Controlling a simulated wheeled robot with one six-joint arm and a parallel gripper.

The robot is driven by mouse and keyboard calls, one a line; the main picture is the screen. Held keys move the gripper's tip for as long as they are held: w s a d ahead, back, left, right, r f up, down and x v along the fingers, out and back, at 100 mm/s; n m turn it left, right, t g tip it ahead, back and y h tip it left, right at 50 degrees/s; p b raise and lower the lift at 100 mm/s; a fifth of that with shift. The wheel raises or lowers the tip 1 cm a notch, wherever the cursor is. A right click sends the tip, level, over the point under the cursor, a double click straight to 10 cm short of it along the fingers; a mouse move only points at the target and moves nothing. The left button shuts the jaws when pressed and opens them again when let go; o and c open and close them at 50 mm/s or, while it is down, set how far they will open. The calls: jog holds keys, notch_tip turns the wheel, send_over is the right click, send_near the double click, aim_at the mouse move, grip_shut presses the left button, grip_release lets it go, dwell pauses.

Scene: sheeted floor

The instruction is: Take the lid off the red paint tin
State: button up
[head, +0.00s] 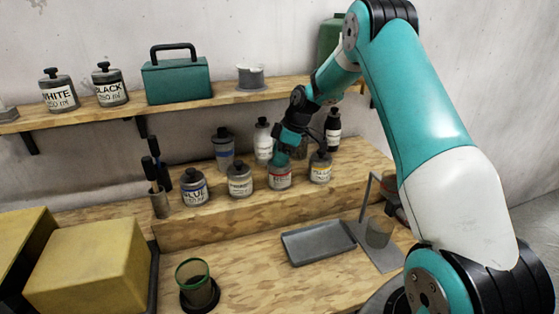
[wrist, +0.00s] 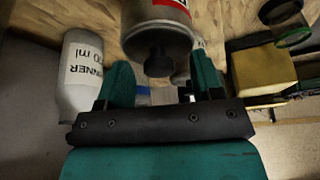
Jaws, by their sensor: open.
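The red paint tin (head: 280,178) stands on the raised wooden step, between a pale-labelled tin and a yellow-labelled tin. In the wrist view the tin (wrist: 158,14) shows its red label at the top, with its dark lid knob (wrist: 158,60) facing my gripper. My gripper (head: 284,158) is right above the tin and hides its lid in the head view. In the wrist view the teal fingers of my gripper (wrist: 162,70) are open, one to each side of the knob. I cannot tell whether they touch it.
The blue tin (head: 194,189), pale-labelled tin (head: 240,182) and yellow-labelled tin (head: 320,168) stand close by. Bottles stand behind, including a thinner bottle (wrist: 82,75). A grey tray (head: 318,243) and a green-rimmed cup (head: 196,285) are on the lower bench, with bare wood between.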

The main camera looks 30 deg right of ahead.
jog(key=c, duration=1)
jog(key=shift+r, duration=0.1)
